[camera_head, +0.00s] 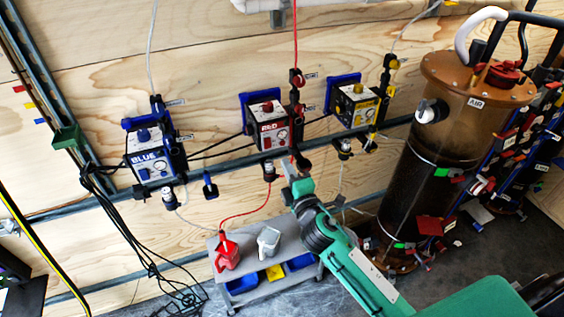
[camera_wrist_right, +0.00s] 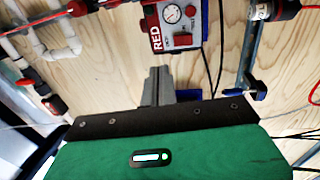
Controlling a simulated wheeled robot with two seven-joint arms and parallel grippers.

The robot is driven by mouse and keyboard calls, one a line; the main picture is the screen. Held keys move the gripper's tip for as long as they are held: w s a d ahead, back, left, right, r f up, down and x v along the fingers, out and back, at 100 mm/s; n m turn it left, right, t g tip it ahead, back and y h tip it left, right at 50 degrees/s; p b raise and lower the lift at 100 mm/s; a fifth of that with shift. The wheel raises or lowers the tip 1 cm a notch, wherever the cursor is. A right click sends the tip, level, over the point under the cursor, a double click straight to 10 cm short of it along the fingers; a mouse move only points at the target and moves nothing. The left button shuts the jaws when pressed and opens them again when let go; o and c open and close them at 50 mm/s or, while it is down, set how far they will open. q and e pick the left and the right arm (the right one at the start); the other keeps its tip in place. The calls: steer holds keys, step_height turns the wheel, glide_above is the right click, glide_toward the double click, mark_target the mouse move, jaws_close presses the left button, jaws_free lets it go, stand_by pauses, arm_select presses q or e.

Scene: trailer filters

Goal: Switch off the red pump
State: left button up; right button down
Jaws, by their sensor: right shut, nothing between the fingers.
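The red pump (camera_head: 268,127) is a small box with a red knob and the label RED, mounted on the wooden wall between the blue pump (camera_head: 149,155) and the yellow pump (camera_head: 355,104). In the right wrist view the red pump (camera_wrist_right: 178,22) shows at the top, with its gauge and front face. My right gripper (camera_head: 299,162) is shut and empty, just below and right of the red pump, apart from its face in the head view. The shut fingers (camera_wrist_right: 157,84) also show in the wrist view, below the pump. My left gripper is not in view.
A brown cylindrical tank (camera_head: 445,150) labelled AIR stands at the right. A grey cart (camera_head: 262,272) with a red jug (camera_head: 226,254) and a white jug (camera_head: 268,241) stands below the pumps. Black cables hang at the left. A metal rail (camera_head: 225,155) runs along the wall.

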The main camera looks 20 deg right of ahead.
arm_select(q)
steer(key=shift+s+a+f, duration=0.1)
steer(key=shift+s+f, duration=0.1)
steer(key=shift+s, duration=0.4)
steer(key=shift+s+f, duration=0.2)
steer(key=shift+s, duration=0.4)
arm_select(e)
steer(key=shift+s+r, duration=0.15)
steer(key=shift+s, duration=1)
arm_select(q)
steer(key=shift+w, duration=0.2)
